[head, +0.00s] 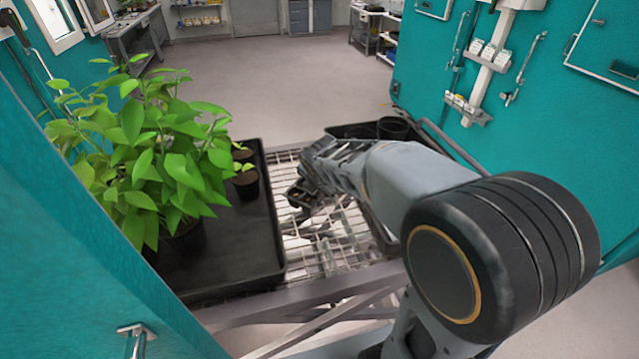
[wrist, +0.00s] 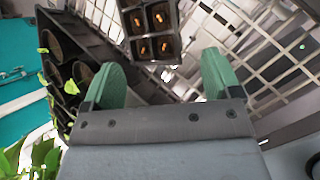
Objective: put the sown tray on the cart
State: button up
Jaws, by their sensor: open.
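A small dark cell tray with brown soil in its cells, which looks like the sown tray (wrist: 151,36), shows at the top of the wrist view, just beyond my fingertips. In the head view this tray (head: 299,196) shows small beside my gripper (head: 309,187). My gripper is open, its two green fingers (wrist: 163,72) apart with nothing between them. The small tray appears to be over or on a wire-mesh surface (head: 325,240); whether it rests there I cannot tell. I cannot tell whether the mesh is the cart's top.
A large black tray (head: 266,225) with tall leafy plants (head: 140,150) and small pots (head: 246,183) stands left on the mesh. Another black tray (head: 352,130) with dark pots (head: 393,128) lies right, partly behind my arm. Teal panels (head: 500,90) flank both sides. Open floor (head: 290,75) lies beyond.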

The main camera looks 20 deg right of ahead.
jog(key=s+d+r+m+g+y, duration=0.1)
jog(key=s+r+m+g, duration=0.1)
jog(key=s+m, duration=1.6)
jog(key=m, duration=0.7)
jog(key=shift+s+d+r, duration=0.2)
jog(key=shift+s+r, duration=0.05)
jog(key=shift+s, duration=0.1)
